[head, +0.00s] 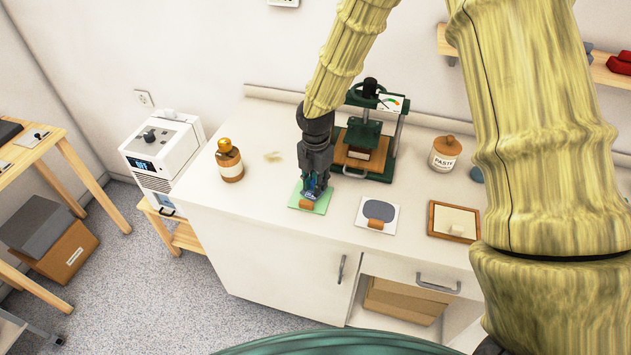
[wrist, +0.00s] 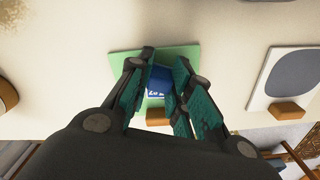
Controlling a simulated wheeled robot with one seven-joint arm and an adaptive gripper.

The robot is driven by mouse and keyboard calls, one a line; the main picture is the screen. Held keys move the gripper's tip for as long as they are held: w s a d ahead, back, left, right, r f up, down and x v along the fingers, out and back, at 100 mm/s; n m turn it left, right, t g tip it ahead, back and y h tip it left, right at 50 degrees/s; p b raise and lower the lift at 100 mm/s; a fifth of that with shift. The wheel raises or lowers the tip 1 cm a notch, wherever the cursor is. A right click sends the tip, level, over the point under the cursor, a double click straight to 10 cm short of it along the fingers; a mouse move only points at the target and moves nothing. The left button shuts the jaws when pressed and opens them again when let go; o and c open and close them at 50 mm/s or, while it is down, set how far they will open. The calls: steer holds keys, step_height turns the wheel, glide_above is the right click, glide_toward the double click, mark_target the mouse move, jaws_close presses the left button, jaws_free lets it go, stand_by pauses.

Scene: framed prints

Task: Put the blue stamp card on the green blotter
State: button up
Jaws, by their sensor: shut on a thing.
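The green blotter (head: 322,208) lies flat on the white counter, with a small brown block at its front edge. My gripper (head: 316,187) points down over the blotter. In the wrist view, my gripper (wrist: 166,70) is shut on the blue stamp card (wrist: 159,82), which shows between the fingers with white lettering on it. The blue card also shows in the head view (head: 310,192), partly hidden by the fingers. The card is over the blotter (wrist: 124,64); I cannot tell whether it touches it.
A white card with a grey oval pad (head: 380,211) lies to the right, then a wooden tray (head: 431,217). A green press (head: 371,172) stands just behind my gripper. A brown bottle (head: 230,165) is at left and a paste jar (head: 445,154) at right.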

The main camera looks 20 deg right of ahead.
steer(key=o, duration=0.8)
steer(key=shift+f, duration=0.1)
steer(key=shift+c, duration=0.2)
step_height(320, 180, up, 12)
steer(key=b, duration=0.2)
